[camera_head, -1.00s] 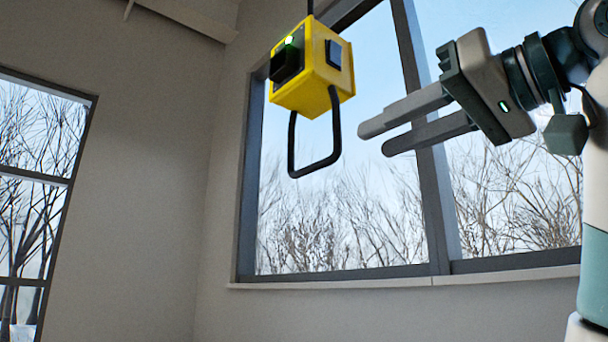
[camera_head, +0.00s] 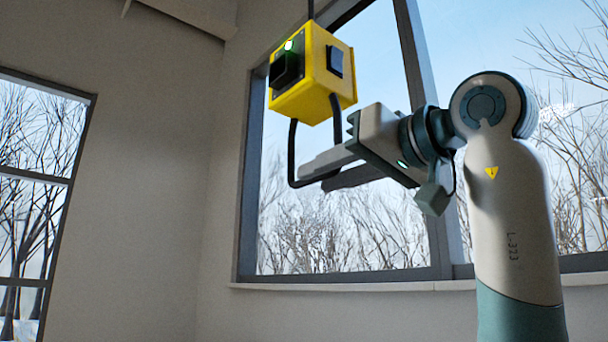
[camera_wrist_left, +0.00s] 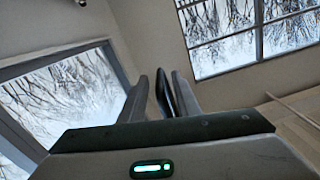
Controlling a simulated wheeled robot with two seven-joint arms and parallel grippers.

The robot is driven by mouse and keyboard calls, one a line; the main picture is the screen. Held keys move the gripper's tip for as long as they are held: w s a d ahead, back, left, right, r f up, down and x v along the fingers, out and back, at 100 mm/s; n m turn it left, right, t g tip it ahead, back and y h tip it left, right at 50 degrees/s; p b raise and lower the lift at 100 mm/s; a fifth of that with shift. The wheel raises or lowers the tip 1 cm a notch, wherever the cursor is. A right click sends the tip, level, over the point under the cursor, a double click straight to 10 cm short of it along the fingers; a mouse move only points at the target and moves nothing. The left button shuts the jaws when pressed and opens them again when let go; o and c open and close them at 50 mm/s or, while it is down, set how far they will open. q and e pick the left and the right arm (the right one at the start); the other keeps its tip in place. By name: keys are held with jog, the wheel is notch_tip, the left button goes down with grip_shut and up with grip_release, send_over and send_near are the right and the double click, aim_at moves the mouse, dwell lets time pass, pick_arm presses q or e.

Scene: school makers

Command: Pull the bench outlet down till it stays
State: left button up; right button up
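The bench outlet is a yellow box (camera_head: 314,78) with a lit green light, hanging from a cord in front of the window. A black loop handle (camera_head: 292,150) hangs below it. My left gripper (camera_head: 314,177) comes in from the right, with its fingers at the lower part of the loop. They hide part of its bottom bar and right side. In the left wrist view, the black bar (camera_wrist_left: 164,95) lies between the two separated fingers (camera_wrist_left: 161,82), with a gap showing at its left. The outlet hangs high. My right gripper is not in view.
A window (camera_head: 390,235) with a dark frame and pale sill stands behind the outlet. Bare wall (camera_head: 150,180) lies to the left, with another window (camera_head: 35,200) at the far left. The space left of and below the outlet is clear.

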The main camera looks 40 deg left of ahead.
aim_at(299, 185)
pick_arm(q)
jog(key=shift+w+a+p, duration=0.15)
jog(key=shift+a+p, duration=0.2)
jog(key=shift+a, duration=1)
jog(key=shift+w+a+p, duration=0.1)
jog(key=shift+a+p, duration=0.2)
jog(key=shift+a, duration=1)
grip_shut()
